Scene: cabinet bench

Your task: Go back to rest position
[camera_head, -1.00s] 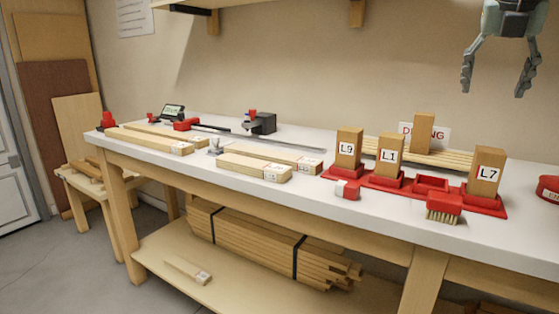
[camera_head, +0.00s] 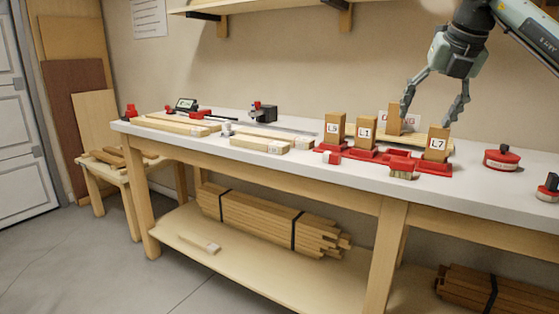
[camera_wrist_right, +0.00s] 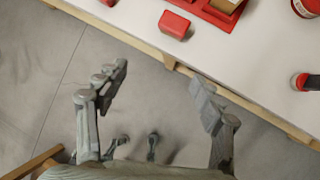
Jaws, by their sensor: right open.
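My right gripper (camera_head: 428,117) hangs at the upper right in the head view, its fingers spread and pointing down. In the picture it overlaps the labelled wooden blocks. In the right wrist view my right gripper (camera_wrist_right: 158,74) is open and empty, with grey floor between its fingers and the bench edge beyond them. My left gripper is in no view.
The white bench (camera_head: 480,187) holds upright blocks L9 (camera_head: 335,128), L1 (camera_head: 366,131) and L7 (camera_head: 437,143) in red holders. Grey floor (camera_head: 100,255) is clear in front.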

